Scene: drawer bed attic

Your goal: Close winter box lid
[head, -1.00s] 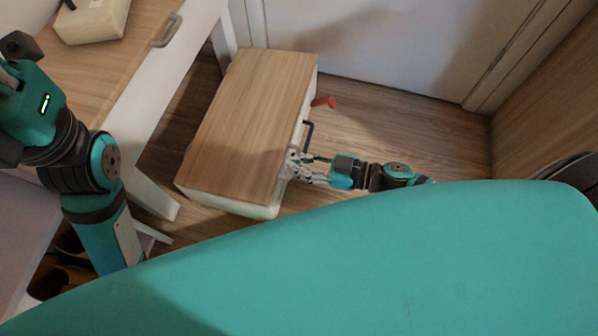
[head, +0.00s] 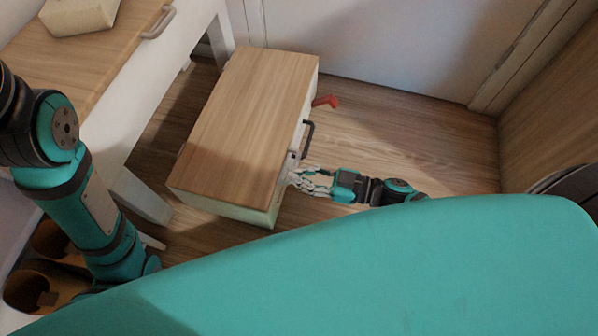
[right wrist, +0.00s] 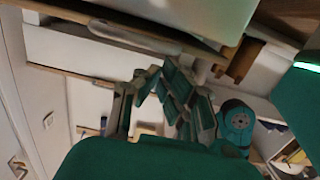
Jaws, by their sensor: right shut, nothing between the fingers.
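The box (head: 225,208) is pale with a wood-grain lid (head: 245,120) and sits on the floor mid-view in the head view. The lid lies over the top of the body; I cannot tell whether a narrow gap remains under its edge. A dark handle (head: 308,138) stands out on the right side. My right gripper (head: 296,180) is shut and empty at the right side of the box, close to its near corner; contact is unclear. Its fingers also show in the right wrist view (right wrist: 165,92). My left arm is at the left, its gripper out of frame.
A wood-topped white desk (head: 110,60) with a drawer handle stands at the left, with a pale object (head: 80,15) on it. A red item (head: 325,101) lies on the floor behind the box. Wooden floor (head: 420,135) is clear to the right.

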